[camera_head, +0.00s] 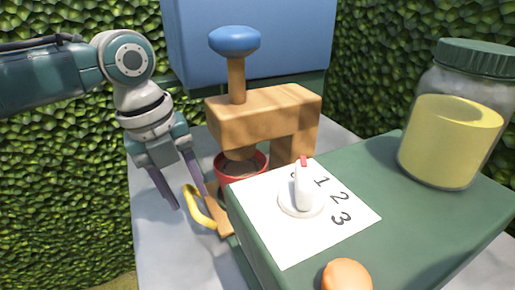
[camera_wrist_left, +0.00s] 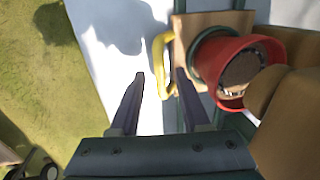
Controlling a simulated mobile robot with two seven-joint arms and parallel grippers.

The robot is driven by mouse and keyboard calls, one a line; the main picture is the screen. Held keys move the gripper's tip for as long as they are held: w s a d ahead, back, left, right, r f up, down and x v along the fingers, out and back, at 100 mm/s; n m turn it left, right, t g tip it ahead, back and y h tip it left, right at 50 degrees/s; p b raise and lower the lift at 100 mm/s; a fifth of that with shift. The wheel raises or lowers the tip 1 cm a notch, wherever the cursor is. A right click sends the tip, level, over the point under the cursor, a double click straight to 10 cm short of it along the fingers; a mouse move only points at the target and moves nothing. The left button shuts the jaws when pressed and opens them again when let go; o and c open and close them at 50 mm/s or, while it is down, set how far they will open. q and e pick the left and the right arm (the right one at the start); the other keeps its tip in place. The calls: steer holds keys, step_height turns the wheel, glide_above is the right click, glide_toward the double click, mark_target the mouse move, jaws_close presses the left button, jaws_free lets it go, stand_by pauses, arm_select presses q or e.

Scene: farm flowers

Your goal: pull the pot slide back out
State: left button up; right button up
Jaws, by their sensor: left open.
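The pot slide is a flat wooden board (camera_head: 224,222) with a curved yellow handle (camera_head: 198,212) at its front left end. A red pot (camera_head: 230,168) with dark soil stands on it, partly hidden under the wooden press (camera_head: 262,120). In the left wrist view the handle (camera_wrist_left: 160,62), board (camera_wrist_left: 182,36) and red pot (camera_wrist_left: 256,46) also show. My left gripper (camera_head: 191,201) is open and empty, pointing down at the handle. In the wrist view the handle lies just beyond and between the fingertips (camera_wrist_left: 159,75); I cannot tell whether they touch. My right gripper is not in view.
A green box (camera_head: 400,215) at the right carries a white dial (camera_head: 302,190) on a numbered sheet, an orange knob (camera_head: 347,275) and a jar (camera_head: 445,135). The press has a blue knob (camera_head: 235,40). The grey table (camera_head: 175,250) is clear in front of the handle.

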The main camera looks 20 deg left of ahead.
arm_select(q)
jaws_close()
stand_by(0.4)
stand_by(1.1)
